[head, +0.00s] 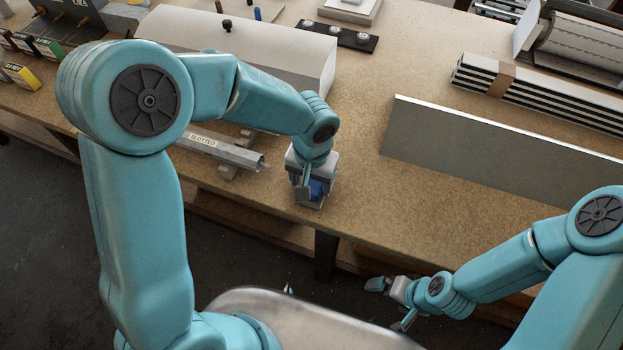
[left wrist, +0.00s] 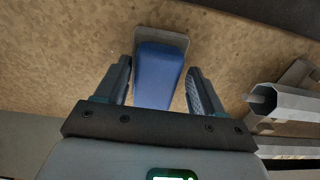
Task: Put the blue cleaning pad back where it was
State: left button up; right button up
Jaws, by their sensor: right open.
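The blue cleaning pad (head: 317,188) is near the front edge of the workbench, mostly hidden by my left gripper in the head view. In the left wrist view the blue pad (left wrist: 158,75) lies between the fingers, with a grey plate or backing (left wrist: 177,40) showing beyond its end. My left gripper (head: 311,189) points down over the pad. Its fingers (left wrist: 158,85) stand on either side of it with gaps visible, so it is open. My right gripper (head: 388,302) is open and empty, low in front of the bench.
A profile marked "SLOTTED" (head: 220,150) lies on supports just left of the pad. A long white cover (head: 245,50) stands behind it. A grey panel (head: 490,145) and strapped profiles (head: 540,95) are at right. The bench between pad and panel is clear.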

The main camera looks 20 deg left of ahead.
aim_at(311, 183)
dwell(0.3)
pick_arm(q)
jog(key=shift+w+r, duration=0.1)
jog(key=shift+r, duration=0.5)
notch_tip(311, 183, up, 11)
jog(key=shift+s, duration=0.2)
jog(key=shift+w, duration=0.1)
